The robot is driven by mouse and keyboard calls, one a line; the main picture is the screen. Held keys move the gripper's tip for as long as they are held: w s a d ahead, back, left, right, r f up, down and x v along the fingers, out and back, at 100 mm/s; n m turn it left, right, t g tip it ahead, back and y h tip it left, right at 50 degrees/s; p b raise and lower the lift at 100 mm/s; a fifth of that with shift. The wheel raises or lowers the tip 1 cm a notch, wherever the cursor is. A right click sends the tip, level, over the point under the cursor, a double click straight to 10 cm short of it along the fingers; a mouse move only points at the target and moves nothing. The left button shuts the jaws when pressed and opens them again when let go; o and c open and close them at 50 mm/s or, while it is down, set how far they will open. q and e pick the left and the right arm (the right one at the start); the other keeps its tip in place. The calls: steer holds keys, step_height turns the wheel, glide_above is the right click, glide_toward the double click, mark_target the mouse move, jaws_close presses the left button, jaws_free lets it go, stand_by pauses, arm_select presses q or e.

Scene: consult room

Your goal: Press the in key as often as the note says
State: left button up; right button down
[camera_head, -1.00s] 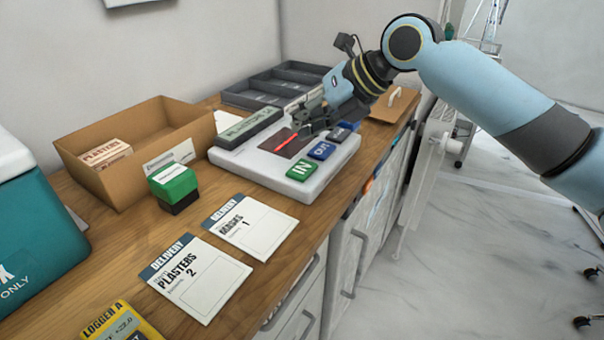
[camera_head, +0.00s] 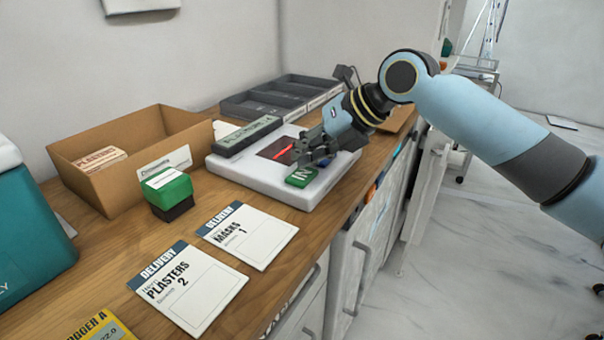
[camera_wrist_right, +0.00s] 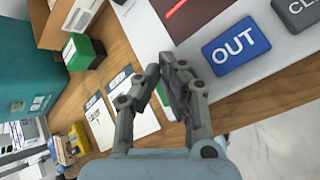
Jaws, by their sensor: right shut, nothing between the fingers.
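The white key device (camera_head: 240,170) stands on the wooden counter, with a grey display bar at its back. Its green IN key (camera_head: 301,177) shows just below my right gripper (camera_head: 304,160). In the right wrist view my right gripper (camera_wrist_right: 165,72) is shut and empty, and its fingers cover most of the IN key. The blue OUT key (camera_wrist_right: 234,47) lies to the right of the fingers there. I cannot tell whether the fingertips touch the IN key. Two delivery notes lie in front: plasters 2 (camera_head: 190,287) and masks 1 (camera_head: 248,236). My left gripper is out of view.
An open cardboard box (camera_head: 130,150) with a plasters pack stands at the left. A green and black stamp-like block (camera_head: 168,190) is beside it. A grey tray (camera_head: 275,98) is behind the device. A teal cooler (camera_head: 30,235) is far left, a yellow logger (camera_head: 98,328) at the front.

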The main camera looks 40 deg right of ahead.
mark_target(304, 172)
steer(key=shift+f, duration=0.1)
stand_by(0.7)
steer(key=shift+f+b, duration=0.35)
steer(key=shift+b, duration=0.2)
steer(key=shift+f+b, duration=0.5)
steer(key=shift+b, duration=0.05)
stand_by(0.6)
steer(key=shift+r, duration=0.1)
steer(key=shift+r+p, duration=0.5)
steer(key=shift+r, duration=0.35)
steer(key=shift+r+p, duration=1.55)
steer(key=shift+r, duration=1)
